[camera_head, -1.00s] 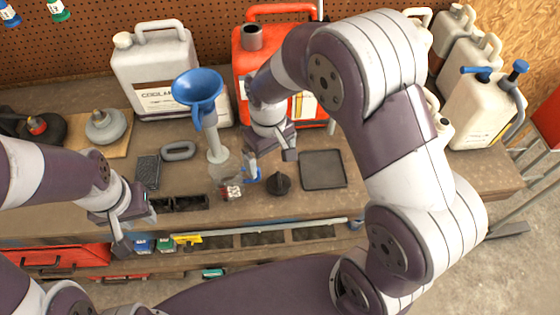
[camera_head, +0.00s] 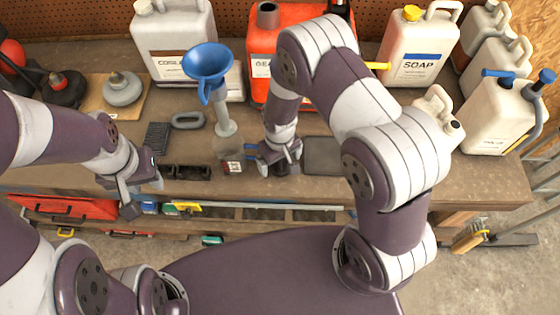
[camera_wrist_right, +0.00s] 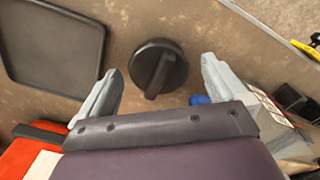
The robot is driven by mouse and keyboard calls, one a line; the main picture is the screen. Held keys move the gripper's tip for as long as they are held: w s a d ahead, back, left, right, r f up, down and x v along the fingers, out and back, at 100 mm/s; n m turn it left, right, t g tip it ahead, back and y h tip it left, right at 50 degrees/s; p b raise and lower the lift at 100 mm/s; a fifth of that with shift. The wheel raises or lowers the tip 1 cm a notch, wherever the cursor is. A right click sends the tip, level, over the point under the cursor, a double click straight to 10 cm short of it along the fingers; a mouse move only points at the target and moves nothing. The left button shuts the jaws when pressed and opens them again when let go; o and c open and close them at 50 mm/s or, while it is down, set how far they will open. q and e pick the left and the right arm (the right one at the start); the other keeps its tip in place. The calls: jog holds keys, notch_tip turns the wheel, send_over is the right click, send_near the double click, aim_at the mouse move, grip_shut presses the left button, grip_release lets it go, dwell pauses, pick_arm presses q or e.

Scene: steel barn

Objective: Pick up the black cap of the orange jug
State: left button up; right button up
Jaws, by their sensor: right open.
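The black cap (camera_wrist_right: 158,68) is round with a raised grip bar and lies on the bench top, in the right wrist view between and beyond my fingertips. In the head view my right gripper hides most of it. My right gripper (camera_wrist_right: 155,82) is open and empty, with one finger on each side of the cap; I cannot tell its height above the bench. It also shows in the head view (camera_head: 280,158). The orange jug (camera_head: 262,60) stands at the back of the bench, its open neck uncapped. My left gripper (camera_head: 140,190) is at the bench's front left; its jaw opening is unclear.
A black tray (camera_wrist_right: 55,38) lies beside the cap. A blue funnel (camera_head: 208,64) stands left of my right gripper. A grey jug (camera_head: 175,42), a soap jug (camera_head: 418,50) and other cans line the back. Small dark bins (camera_head: 185,172) are at the front edge.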

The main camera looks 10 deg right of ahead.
jog(key=shift+w+f, duration=0.1)
jog(key=shift+f, duration=0.05)
jog(key=shift+d, duration=0.1)
jog(key=c, duration=1.1)
jog(key=shift+c, duration=0.2)
